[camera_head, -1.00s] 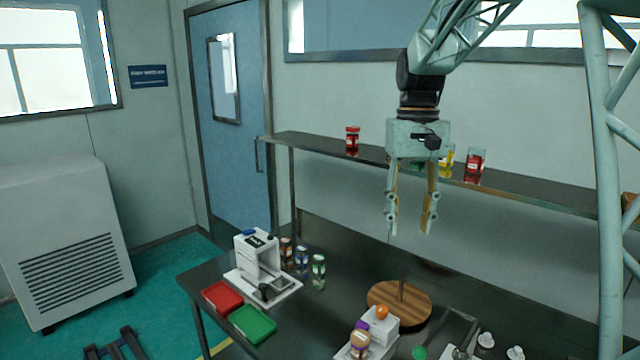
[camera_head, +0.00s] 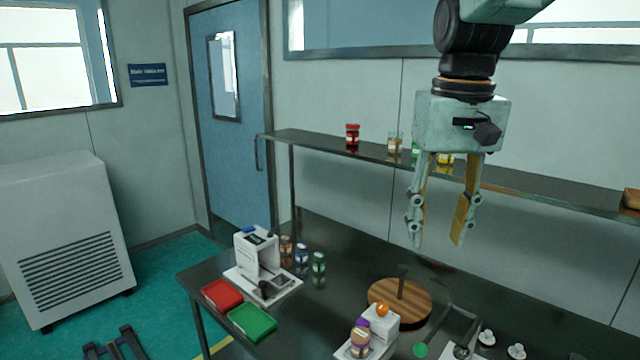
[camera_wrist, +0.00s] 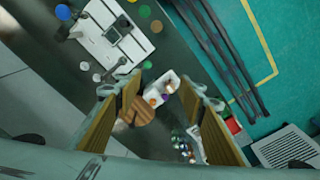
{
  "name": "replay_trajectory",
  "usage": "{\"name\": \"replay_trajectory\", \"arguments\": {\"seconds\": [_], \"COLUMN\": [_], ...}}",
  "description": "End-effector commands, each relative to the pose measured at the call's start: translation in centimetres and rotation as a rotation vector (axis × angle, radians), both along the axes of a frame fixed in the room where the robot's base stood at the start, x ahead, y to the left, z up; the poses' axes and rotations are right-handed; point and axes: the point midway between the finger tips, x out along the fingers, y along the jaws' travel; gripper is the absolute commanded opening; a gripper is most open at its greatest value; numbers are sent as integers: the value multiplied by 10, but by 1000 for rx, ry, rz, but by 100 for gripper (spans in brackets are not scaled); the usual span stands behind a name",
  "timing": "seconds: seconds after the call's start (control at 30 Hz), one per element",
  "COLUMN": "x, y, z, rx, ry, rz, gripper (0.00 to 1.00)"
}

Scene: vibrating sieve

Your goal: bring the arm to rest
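My gripper (camera_head: 438,240) hangs from my arm in the upper right of the head view, fingers pointing down. Its two fingers stand apart with nothing between them, above the table and in front of the shelf. In the wrist view the two fingers (camera_wrist: 165,110) are spread, with the table far below between them.
A shelf (camera_head: 300,138) with jars runs behind my gripper.

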Motion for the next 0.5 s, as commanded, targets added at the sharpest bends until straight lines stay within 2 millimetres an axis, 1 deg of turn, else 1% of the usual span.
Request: {"name": "replay_trajectory", "arguments": {"seconds": [0.03, 0.1, 0.5], "x": [-9, -21, -87], "y": [0, 0, 0], "z": [1, 3, 2], "rx": [0, 0, 2], "ry": [-9, -19, -80], "rz": [-1, -1, -4], "gripper": [37, 37, 37]}}
